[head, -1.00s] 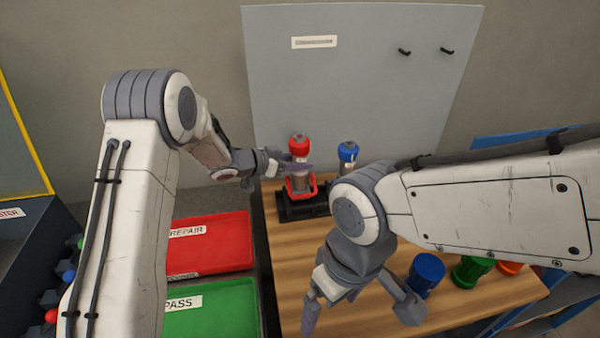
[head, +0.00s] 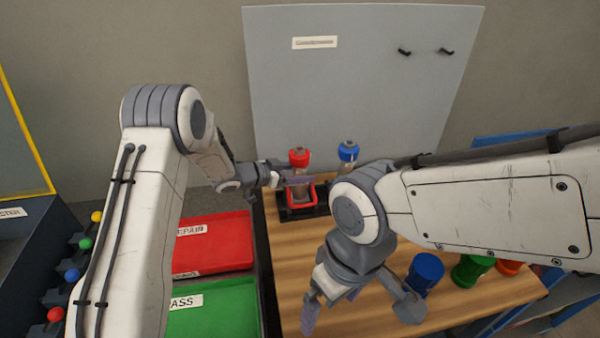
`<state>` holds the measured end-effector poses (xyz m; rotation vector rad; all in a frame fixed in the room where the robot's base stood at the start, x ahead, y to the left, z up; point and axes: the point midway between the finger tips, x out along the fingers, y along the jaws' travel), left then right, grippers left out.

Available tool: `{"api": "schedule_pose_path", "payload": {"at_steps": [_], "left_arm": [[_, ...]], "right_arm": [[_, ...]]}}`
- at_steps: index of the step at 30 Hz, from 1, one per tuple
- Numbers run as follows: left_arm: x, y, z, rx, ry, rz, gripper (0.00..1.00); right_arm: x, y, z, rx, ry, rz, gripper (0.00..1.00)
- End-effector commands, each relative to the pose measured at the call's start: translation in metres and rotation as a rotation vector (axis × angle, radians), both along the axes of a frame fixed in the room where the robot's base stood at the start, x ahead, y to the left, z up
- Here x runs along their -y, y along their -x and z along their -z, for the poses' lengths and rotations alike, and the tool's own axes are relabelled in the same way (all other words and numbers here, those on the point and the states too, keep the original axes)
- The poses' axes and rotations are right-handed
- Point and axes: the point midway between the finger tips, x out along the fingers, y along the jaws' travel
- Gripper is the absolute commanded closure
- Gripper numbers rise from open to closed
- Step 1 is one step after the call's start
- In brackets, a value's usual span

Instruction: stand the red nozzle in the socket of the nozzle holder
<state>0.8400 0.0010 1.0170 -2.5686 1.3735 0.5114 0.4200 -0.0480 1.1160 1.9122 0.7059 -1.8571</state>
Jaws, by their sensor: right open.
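The red nozzle (head: 299,157) has a red top and a greyish lower body and looks upright. My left gripper (head: 294,183) reaches in from the left and is shut on its body, though the fingers partly hide the grip. The nozzle is over the red-rimmed socket (head: 316,192) of the dark nozzle holder (head: 291,214). Its lower end is hidden, so I cannot tell how deep it sits. A blue nozzle (head: 348,151) stands at the right of the holder, its lower part hidden by my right arm. My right gripper (head: 330,300) is open and empty over the table's front left.
A red tray (head: 225,253) and a green tray (head: 225,314) lie left of the wooden table (head: 285,262). A grey panel (head: 350,80) rises behind the holder.

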Motion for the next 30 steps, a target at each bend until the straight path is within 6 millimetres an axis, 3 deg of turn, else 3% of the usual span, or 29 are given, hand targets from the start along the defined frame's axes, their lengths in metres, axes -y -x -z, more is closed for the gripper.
{"api": "schedule_pose_path", "payload": {"at_steps": [7,21,30], "left_arm": [[-0.012,0.006,-0.006,0.0,0.0,-0.003,0.29],[-0.082,0.054,-0.042,0.002,0.0,-0.004,0.29],[-0.092,0.061,-0.049,0.002,-0.005,-0.003,0.29]], "right_arm": [[0.0,0.0,0.004,0.0,0.0,0.0,0.01],[0.0,0.0,0.023,0.0,0.0,0.0,0.01],[0.0,0.0,0.024,0.0,0.0,0.0,0.01]]}}
